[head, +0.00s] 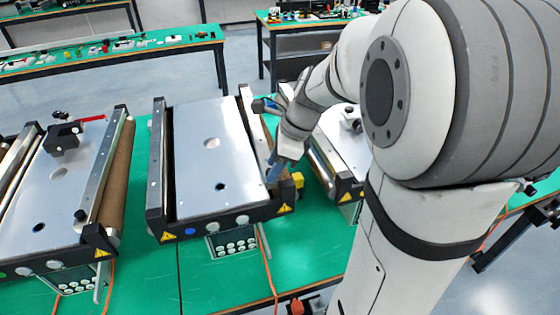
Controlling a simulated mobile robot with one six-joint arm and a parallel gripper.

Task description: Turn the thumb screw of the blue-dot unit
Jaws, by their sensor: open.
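The blue-dot unit (212,150) is the middle mini conveyor, with a grey metal top plate and black end pieces. Its blue dot (190,231) is on the front face, left of two pale discs. My gripper (274,176) is open at the front right corner of this unit, by the end of its right side rail. It is small in the picture, and its fingers point down. The thumb screw of this unit cannot be made out; the gripper covers that corner. I cannot tell whether the fingers touch anything.
A similar unit (62,185) stands on the left, with a black knob (80,215) on its rail. Another unit (340,135) on the right is partly behind my arm. A yellow block (298,180) sits close to the gripper. Orange cables (268,268) hang at the front.

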